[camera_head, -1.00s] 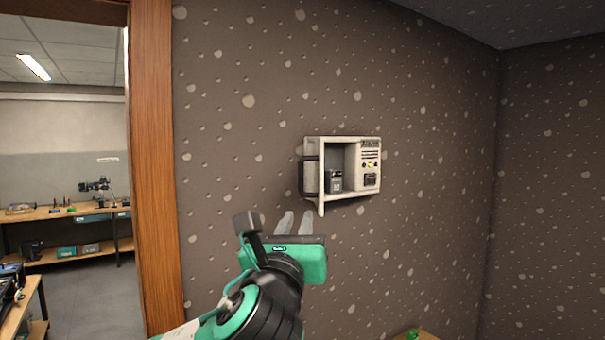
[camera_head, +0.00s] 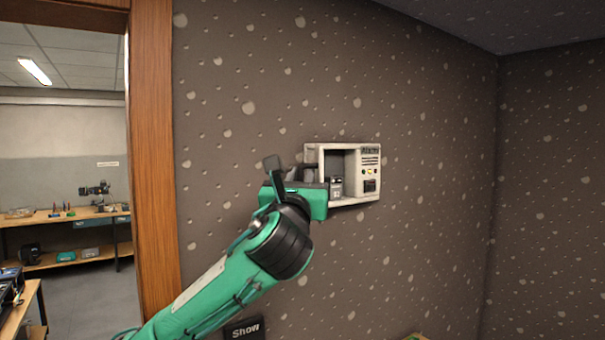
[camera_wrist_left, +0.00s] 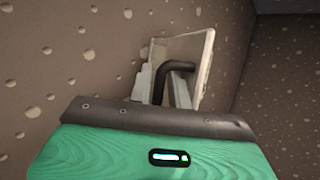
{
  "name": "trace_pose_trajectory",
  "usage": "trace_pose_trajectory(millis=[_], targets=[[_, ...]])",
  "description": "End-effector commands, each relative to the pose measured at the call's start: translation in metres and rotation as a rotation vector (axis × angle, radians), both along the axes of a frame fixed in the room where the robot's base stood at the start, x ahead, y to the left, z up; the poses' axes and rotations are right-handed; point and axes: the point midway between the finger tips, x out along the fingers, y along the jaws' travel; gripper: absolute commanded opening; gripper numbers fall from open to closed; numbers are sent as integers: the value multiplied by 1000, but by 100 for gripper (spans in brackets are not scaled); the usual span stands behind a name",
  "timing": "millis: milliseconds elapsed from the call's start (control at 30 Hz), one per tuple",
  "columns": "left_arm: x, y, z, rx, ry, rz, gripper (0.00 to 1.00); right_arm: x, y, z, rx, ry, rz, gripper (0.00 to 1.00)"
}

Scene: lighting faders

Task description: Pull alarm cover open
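The alarm box (camera_head: 371,160) is a pale unit on the speckled wall in the head view, with its front recess showing. Its pale cover panel (camera_wrist_left: 191,48) with a black bent handle (camera_wrist_left: 178,66) shows in the left wrist view. In the head view my left gripper (camera_head: 306,174) is at the box's left side and hides most of the cover. In the wrist view its grey fingers (camera_wrist_left: 163,88) stand apart on either side of the handle. Whether they touch it is hard to tell. My right gripper is out of view.
A wooden door frame (camera_head: 152,150) stands at the left, with a room and workbench (camera_head: 60,216) beyond it. A dark "Show" sign (camera_head: 244,329) is low on the wall. The wall right of the box is bare.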

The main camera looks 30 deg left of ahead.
Motion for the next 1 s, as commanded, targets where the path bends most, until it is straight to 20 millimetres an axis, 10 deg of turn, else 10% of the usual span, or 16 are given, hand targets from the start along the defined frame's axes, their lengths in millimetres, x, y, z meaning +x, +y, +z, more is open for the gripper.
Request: trace_pose_trajectory(millis=[1000], targets=[[4,18,2,2,0,1,0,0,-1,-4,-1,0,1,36]])
